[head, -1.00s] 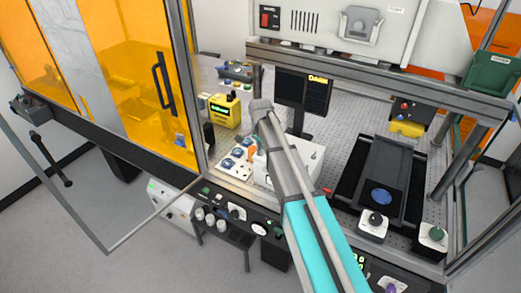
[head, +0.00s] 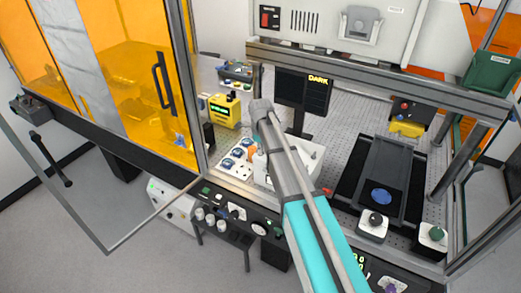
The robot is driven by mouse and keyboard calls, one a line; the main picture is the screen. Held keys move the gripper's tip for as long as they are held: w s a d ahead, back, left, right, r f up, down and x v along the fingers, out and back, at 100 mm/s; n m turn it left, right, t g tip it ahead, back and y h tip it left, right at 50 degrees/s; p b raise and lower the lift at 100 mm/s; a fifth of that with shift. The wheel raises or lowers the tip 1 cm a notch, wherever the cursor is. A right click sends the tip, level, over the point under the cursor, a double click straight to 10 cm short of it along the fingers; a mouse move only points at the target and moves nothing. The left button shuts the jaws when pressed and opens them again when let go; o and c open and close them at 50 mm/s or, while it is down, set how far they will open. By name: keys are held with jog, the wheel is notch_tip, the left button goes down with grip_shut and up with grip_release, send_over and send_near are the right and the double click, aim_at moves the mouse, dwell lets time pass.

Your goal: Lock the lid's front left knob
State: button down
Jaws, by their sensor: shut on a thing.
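A white box (head: 308,168) stands on the perforated bench, partly behind my grey and teal arm. Its top looks like a lid, and a small dark knob (head: 314,155) shows on it towards the right. The front left knob cannot be made out; my arm covers much of the box's left part. The arm reaches up and over the box from the front. My gripper is hidden behind the arm, so its fingers and what they touch do not show.
Left of the box is a white panel (head: 224,167) with blue round parts. A yellow device (head: 224,112) and a dark monitor (head: 303,93) stand behind. A black stage (head: 375,180) fills the right. An open glass door (head: 100,180) and frame posts bound the bench.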

jog(key=shift+m, duration=0.9)
jog(key=c, duration=0.8)
grip_release()
jog(key=shift+o, duration=0.2)
jog(key=shift+n, duration=0.3)
